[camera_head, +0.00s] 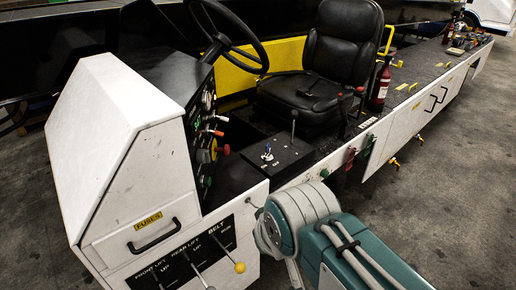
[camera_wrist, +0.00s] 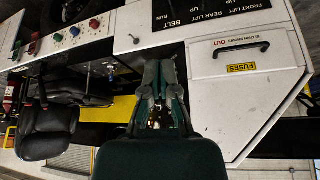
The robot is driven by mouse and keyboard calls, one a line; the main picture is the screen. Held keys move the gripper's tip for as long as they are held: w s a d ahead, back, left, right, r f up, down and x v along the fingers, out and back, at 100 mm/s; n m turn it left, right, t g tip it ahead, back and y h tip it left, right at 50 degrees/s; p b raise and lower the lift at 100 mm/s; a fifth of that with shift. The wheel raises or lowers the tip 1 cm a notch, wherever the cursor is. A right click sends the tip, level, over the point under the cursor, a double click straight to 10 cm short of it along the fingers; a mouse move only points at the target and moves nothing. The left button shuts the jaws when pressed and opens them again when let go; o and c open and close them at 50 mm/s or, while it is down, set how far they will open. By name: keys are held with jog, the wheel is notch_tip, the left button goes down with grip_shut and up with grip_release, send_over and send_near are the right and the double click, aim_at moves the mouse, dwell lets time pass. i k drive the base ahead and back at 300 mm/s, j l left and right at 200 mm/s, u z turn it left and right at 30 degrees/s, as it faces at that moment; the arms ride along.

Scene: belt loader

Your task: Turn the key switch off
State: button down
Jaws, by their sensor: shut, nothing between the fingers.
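My gripper (camera_wrist: 160,68) is shut and empty in the wrist view, in front of the loader's white side. It is hidden in the head view, where my folded arm shows at the bottom.
A lever (camera_head: 293,125) rises from the same box. The black seat (camera_head: 338,45), steering wheel (camera_head: 228,40) and white fuse cabinet (camera_head: 110,150) surround it. A yellow-knobbed lever (camera_head: 239,267) sticks out in front. A red extinguisher (camera_head: 380,88) stands behind. Open floor lies at right.

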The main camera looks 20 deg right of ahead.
aim_at(267, 157)
jog(key=i+l, duration=0.4)
jog(key=l, duration=0.15)
jog(key=i+l, duration=0.4)
jog(key=l+z, duration=0.05)
jog(key=l, duration=0.1)
